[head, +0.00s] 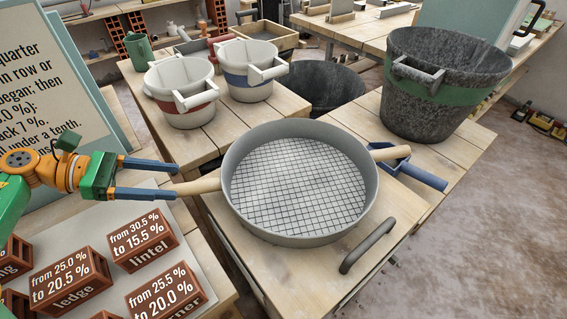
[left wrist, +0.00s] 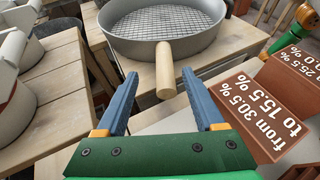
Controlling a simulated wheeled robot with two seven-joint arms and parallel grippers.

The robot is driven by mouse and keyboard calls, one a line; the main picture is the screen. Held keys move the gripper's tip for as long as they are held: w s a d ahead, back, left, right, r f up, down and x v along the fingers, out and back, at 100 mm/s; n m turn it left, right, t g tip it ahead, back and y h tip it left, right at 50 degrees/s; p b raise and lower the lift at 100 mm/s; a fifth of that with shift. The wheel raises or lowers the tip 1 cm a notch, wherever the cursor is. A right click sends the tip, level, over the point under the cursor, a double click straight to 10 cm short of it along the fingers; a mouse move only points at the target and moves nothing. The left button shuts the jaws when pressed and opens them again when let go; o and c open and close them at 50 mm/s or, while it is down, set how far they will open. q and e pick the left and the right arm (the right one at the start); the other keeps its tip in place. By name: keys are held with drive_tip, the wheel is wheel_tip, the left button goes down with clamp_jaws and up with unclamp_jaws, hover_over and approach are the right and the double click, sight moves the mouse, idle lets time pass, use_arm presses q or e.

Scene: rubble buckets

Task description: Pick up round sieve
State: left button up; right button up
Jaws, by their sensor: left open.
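The round sieve (head: 299,184) is a grey rim with a wire mesh and two wooden handles. It rests upright on a wooden bench top, and its near side also shows in the left wrist view (left wrist: 190,45). My left gripper (head: 176,181) is open and empty at the end of the sieve's left wooden handle (head: 200,185). In the left wrist view this handle (left wrist: 165,70) points in between the two blue fingertips, with a gap on each side. I cannot tell how deep it reaches. My right gripper is not in view.
A blue tool (head: 425,177) lies by the right handle, and a dark bar handle (head: 368,246) is in front. A black bucket with a green band (head: 433,97) stands behind right. Two white buckets (head: 182,95) stand behind left. Labelled bricks (head: 143,240) lie below my left gripper.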

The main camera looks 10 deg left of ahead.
sight(186, 185)
use_arm(q)
drive_tip(key=shift+w+d+f, duration=0.1)
drive_tip(key=shift+f, duration=0.05)
drive_tip(key=p+x, duration=0.1)
drive_tip(key=x, duration=0.3)
drive_tip(key=s+p+x, duration=0.1)
drive_tip(key=x, duration=0.1)
drive_tip(key=shift+w+d+p, duration=0.15)
drive_tip(key=shift+d+p, duration=0.2)
drive_tip(key=shift+d, duration=0.15)
drive_tip(key=shift+w+d+f, duration=0.1)
clamp_jaws()
idle(0.6)
